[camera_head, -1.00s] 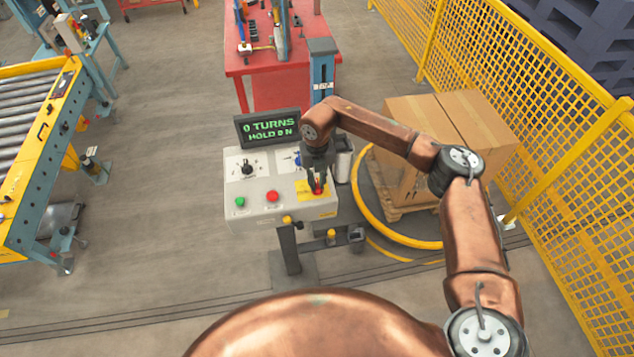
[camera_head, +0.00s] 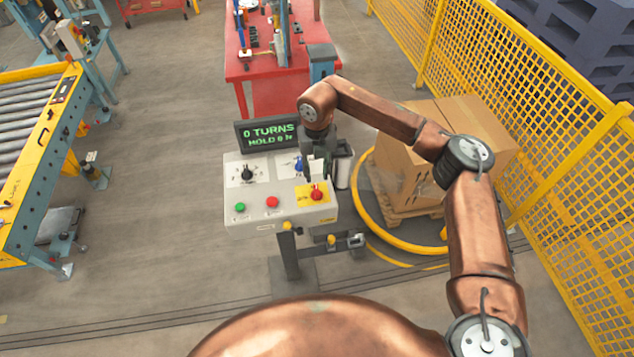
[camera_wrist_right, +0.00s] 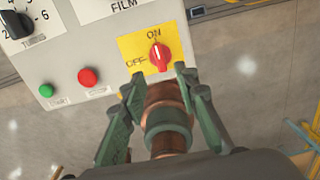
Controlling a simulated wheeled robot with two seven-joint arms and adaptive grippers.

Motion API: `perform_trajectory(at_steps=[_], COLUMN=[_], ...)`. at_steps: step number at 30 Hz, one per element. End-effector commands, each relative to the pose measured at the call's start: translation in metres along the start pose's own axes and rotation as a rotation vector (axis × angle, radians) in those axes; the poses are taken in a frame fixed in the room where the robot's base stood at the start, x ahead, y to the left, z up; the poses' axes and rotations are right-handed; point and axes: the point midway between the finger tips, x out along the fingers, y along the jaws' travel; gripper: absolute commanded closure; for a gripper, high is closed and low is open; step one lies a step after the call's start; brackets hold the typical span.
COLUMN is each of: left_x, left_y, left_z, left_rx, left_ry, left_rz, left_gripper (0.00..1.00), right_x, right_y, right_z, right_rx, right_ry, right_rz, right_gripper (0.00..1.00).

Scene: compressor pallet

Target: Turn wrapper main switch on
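The wrapper main switch (camera_head: 316,193) is a red rotary knob on a yellow plate, at the right of the grey control panel (camera_head: 270,213). In the right wrist view the red knob (camera_wrist_right: 159,57) shows closely, with ON printed above it and OFF to its left. Its handle stands roughly upright, with its upper end toward ON. My right gripper (camera_head: 318,176) is just behind and above the knob in the head view. In the wrist view its two fingers (camera_wrist_right: 158,77) are spread, with nothing held between them and apart from the knob. My left gripper is out of view.
The panel also has a green button (camera_head: 240,207), a red button (camera_head: 272,202), a black dial (camera_head: 247,174) and a blue knob (camera_head: 298,167). A display (camera_head: 267,134) stands behind. A boxed pallet (camera_head: 440,150) and yellow fence (camera_head: 560,130) are at the right.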

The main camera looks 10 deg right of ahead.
Motion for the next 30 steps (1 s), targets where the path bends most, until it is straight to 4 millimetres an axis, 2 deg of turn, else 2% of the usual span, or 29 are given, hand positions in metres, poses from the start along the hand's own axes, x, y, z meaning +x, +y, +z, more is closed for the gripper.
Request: perform_trajectory(at_steps=[3, 10, 26, 29, 30], left_x=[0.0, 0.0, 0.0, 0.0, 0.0], left_y=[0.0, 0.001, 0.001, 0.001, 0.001], left_z=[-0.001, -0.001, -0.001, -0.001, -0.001], left_rx=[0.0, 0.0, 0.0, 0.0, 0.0], left_ry=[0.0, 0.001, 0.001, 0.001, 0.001], left_rz=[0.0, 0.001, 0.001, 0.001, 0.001], left_gripper=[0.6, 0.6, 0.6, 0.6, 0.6], right_x=[-0.021, -0.038, -0.038, -0.03, -0.024], right_y=[0.0, 0.0, 0.001, 0.013, 0.025], right_z=[0.001, 0.0, 0.0, -0.005, -0.009], right_rx=[0.001, 0.001, -0.001, -0.023, -0.04], right_ry=[-0.002, 0.001, 0.002, 0.008, 0.012], right_rz=[-0.001, 0.0, 0.003, 0.045, 0.085], right_gripper=[0.72, 0.72, 0.72, 0.72, 0.72])
